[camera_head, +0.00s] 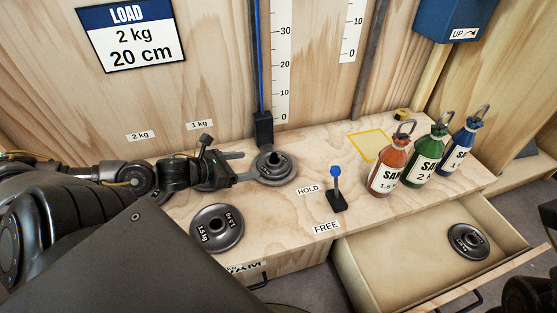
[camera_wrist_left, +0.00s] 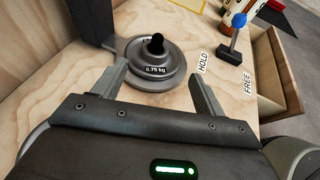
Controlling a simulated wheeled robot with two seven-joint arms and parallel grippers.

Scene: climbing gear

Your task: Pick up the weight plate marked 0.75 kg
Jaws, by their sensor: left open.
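The weight plate marked 0.75 kg (camera_wrist_left: 152,83) is a small grey disc in the left wrist view. It sits around a dark post on a wider grey round base. In the head view the same plate (camera_head: 275,163) is at the foot of the height scale. My left gripper (camera_head: 247,166) is open and empty, just left of the plate in the head view. In the left wrist view its two fingers point at the plate, one toward each side of it. Whether the fingers touch it, I cannot tell. My right gripper is not seen clearly.
A 1.5 kg plate (camera_head: 217,228) lies on the bench's front part. A blue-knobbed lever (camera_head: 336,188) stands between HOLD and FREE labels. Orange (camera_head: 390,165), green (camera_head: 428,158) and blue (camera_head: 459,147) bottles stand right. An open drawer (camera_head: 390,262) holds another dark plate (camera_head: 467,241).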

